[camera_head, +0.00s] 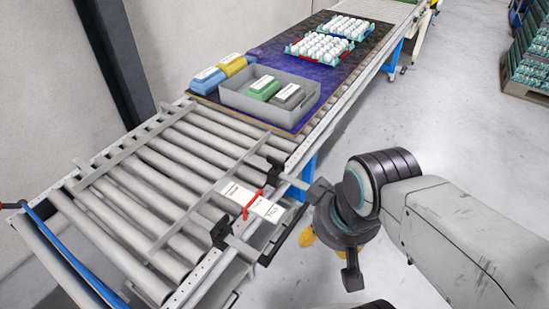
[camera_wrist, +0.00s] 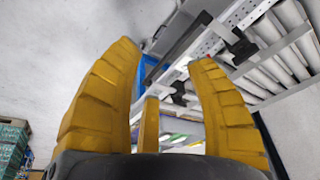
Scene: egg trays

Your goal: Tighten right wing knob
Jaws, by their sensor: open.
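Two black wing knobs sit on the near side rail of the roller conveyor. The one further right and back (camera_head: 273,171) is beside a white label plate with a red piece (camera_head: 250,203); the other knob (camera_head: 221,233) is nearer and to the left. Two dark knob shapes also show in the wrist view, one beyond the right finger (camera_wrist: 240,46) and one between the fingers (camera_wrist: 178,91). My gripper (camera_head: 307,237) hangs beside the rail, to its right, its yellow fingers mostly hidden by its dark body. In the wrist view my gripper's fingers (camera_wrist: 164,55) are spread, empty and apart from both knobs.
A grey crate (camera_head: 235,100) with green and grey boxes stands beyond the rollers. Yellow and blue boxes (camera_head: 232,64) lie beside it. White eggs in trays (camera_head: 320,46) are further back. Clear floor (camera_head: 440,110) lies right of the conveyor; stacked trays (camera_head: 530,60) stand far right.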

